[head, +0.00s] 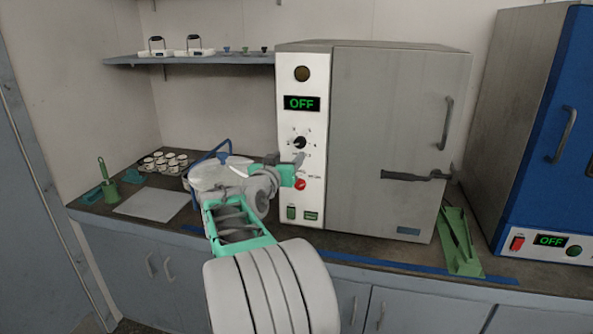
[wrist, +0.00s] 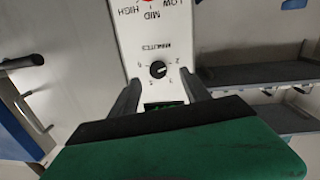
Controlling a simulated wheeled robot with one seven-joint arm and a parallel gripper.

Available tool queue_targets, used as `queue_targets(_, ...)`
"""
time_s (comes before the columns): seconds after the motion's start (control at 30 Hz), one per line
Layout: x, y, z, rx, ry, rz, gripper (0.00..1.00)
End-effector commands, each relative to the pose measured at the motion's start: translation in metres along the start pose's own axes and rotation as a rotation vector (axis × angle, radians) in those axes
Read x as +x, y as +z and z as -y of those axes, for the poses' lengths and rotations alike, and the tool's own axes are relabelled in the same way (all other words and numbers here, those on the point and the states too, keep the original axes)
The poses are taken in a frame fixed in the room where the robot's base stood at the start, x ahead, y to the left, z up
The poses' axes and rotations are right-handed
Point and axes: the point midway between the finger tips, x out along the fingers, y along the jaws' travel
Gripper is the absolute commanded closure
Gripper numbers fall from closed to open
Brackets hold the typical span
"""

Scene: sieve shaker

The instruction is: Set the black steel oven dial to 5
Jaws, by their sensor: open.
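The grey steel oven (head: 400,130) stands on the counter with a white control panel and a display reading OFF. Its black dial (head: 299,142) sits mid-panel, with marks around it. In the wrist view the dial (wrist: 158,69) appears upside down beside the word MINUTES and several small numbers. A pale pointer mark shows on it, but its exact setting is too small to tell. My gripper (head: 297,167) is in front of the panel, just below the dial. In the wrist view my gripper's open fingers (wrist: 163,92) flank the panel, with nothing between them; the dial appears beyond the tips.
A red knob (head: 300,183) marked LOW, MID, HIGH is below the dial, partly behind my gripper. Green switches (head: 291,212) are lower on the panel. A blue oven (head: 545,130) stands right, a green rack (head: 460,243) before it. A shelf (head: 190,59) hangs left.

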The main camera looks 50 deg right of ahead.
Motion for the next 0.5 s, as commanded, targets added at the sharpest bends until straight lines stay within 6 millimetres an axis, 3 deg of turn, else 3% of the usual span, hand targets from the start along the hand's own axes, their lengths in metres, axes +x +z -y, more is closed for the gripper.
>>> queue_targets(0.07,0.011,-0.005,-0.007,0.000,0.022,-0.029,0.45)
queue_targets(0.4,0.070,-0.010,-0.008,0.000,0.020,-0.027,0.45)
queue_targets(0.5,0.079,-0.010,-0.007,0.001,0.017,-0.027,0.45)
